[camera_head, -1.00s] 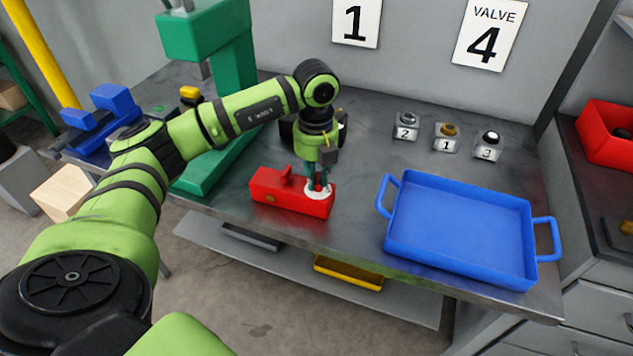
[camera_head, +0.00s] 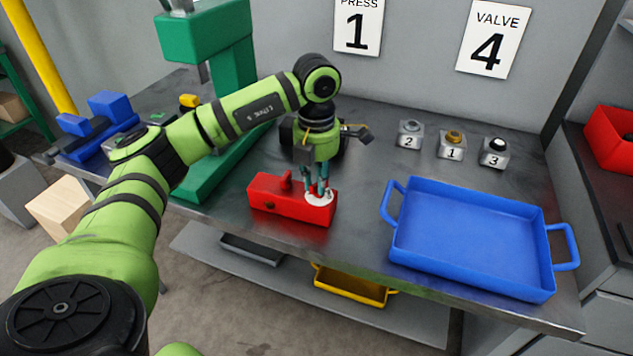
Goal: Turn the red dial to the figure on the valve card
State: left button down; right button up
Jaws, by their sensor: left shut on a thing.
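The valve card (camera_head: 487,40) on the back wall reads 4. A red box (camera_head: 285,201) sits near the front edge of the workbench, with a white round plate (camera_head: 318,200) on the right part of its top. My left gripper (camera_head: 318,192) points down over this plate, its fingers shut on the red dial there. The fingers hide most of the dial, so I cannot read its setting. My right gripper is not in view.
A blue tray (camera_head: 475,235) stands right of the red box. A green press (camera_head: 205,165) stands at left. A press card (camera_head: 357,27) reads 1.

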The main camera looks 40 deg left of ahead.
pick_arm(q)
jog(key=shift+w+m, duration=0.1)
jog(key=shift+m, duration=0.3)
jog(key=c, duration=1.1)
grip_release()
jog(key=shift+c, duration=0.2)
jog(key=shift+r, duration=0.1)
notch_tip(320, 180, up, 12)
